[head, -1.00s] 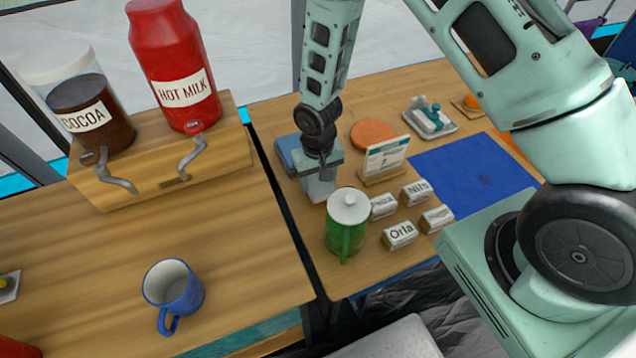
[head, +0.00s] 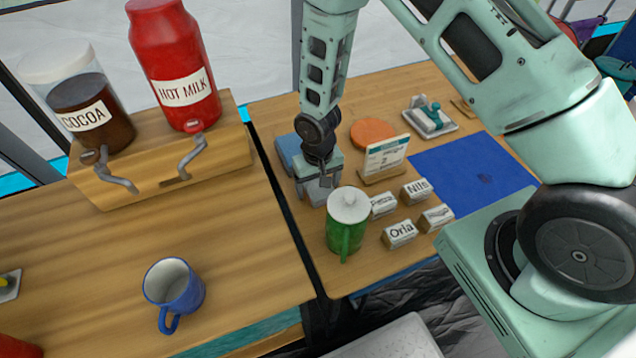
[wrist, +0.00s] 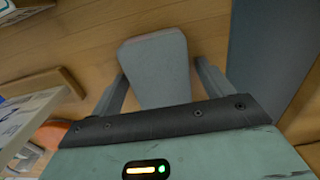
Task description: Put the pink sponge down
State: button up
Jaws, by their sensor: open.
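No pink-coloured sponge shows in any view. In the wrist view a grey, rounded block (wrist: 155,70) lies between the two fingers of my gripper (wrist: 162,88). The fingers are spread, with a narrow gap visible on either side of the block. In the head view my gripper (head: 318,192) is low over the left part of the right-hand table (head: 345,275), behind the green jug (head: 346,238). The head view does not clearly separate the block from the fingers.
A blue box (head: 289,153) stands close beside my gripper. A card stand (head: 384,160), an orange disc (head: 372,133) and several name blocks (head: 400,234) are to the right. A blue mat (head: 475,172) lies farther right, mostly bare. A blue mug (head: 173,288) stands on the left counter.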

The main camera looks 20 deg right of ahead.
notch_tip(320, 180, up, 12)
jog(key=b, duration=0.1)
jog(key=s+a+r+n, duration=0.4)
jog(key=s+a+r, duration=0.2)
jog(key=s+r, duration=0.55)
jog(key=s+r+n, duration=0.3)
jog(key=s+r, duration=0.3)
jog(key=s, duration=0.5)
jog(key=shift+s+r+n+y, duration=0.2)
jog(key=shift+s+n+y, duration=0.05)
jog(key=shift+n+y, duration=0.05)
jog(key=shift+a, duration=0.15)
